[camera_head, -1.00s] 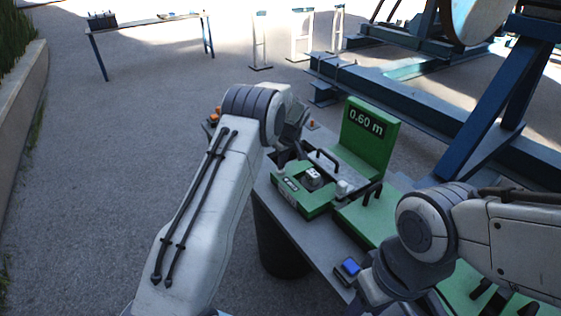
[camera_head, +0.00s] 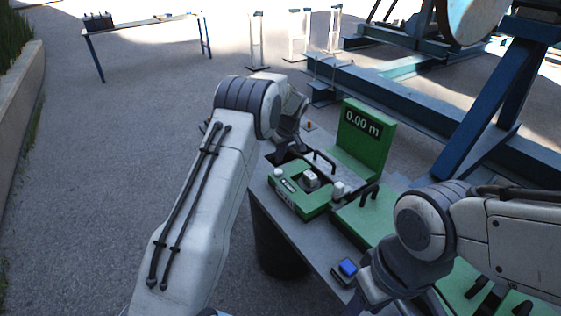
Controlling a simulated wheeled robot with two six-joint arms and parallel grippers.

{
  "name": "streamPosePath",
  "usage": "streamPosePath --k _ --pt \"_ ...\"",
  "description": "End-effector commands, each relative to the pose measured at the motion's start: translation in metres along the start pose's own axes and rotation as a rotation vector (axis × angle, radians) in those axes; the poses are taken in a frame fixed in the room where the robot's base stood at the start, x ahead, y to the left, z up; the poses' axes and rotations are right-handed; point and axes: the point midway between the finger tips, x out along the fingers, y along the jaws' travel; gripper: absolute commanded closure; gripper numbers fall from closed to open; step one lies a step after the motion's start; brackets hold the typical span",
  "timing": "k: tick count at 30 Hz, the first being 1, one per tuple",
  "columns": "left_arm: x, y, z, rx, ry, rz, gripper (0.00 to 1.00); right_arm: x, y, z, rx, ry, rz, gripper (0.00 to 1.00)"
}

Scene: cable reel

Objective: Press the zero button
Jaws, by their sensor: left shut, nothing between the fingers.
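The green measuring unit stands on the grey bench (camera_head: 308,246). Its upright display panel (camera_head: 362,125) reads 0.00 m. In front of it is a green housing (camera_head: 297,196) with small white knobs or buttons; I cannot tell which is the zero button. A separate blue button (camera_head: 347,267) sits on a dark base at the near bench edge. My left gripper (camera_head: 290,149) is shut and empty, just behind the green housing; its fingertips are partly hidden, and contact cannot be told. My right gripper (camera_head: 378,284) is at the lower right, its fingers not clear.
Black handles (camera_head: 369,193) stand up from the green parts between my arms. A dark bin (camera_head: 278,243) is under the bench. Blue steel beams (camera_head: 390,100) stand behind at right, and a small table (camera_head: 145,24) is far left. Open floor lies at left.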

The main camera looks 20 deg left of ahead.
Motion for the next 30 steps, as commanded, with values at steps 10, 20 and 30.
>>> streamPosePath --k 10,20,30 --pt "-0.072 0.003 -0.001 0.001 0.005 0.006 1.00 0.015 0.001 0.002 0.000 -0.003 0.000 0.50" --pt "-0.089 0.002 -0.001 0.002 0.004 0.004 1.00 0.016 0.001 0.002 0.000 -0.003 0.000 0.50" --pt "-0.089 0.003 -0.001 0.001 0.004 0.005 1.00 0.015 0.001 0.002 0.000 -0.003 0.000 0.50"
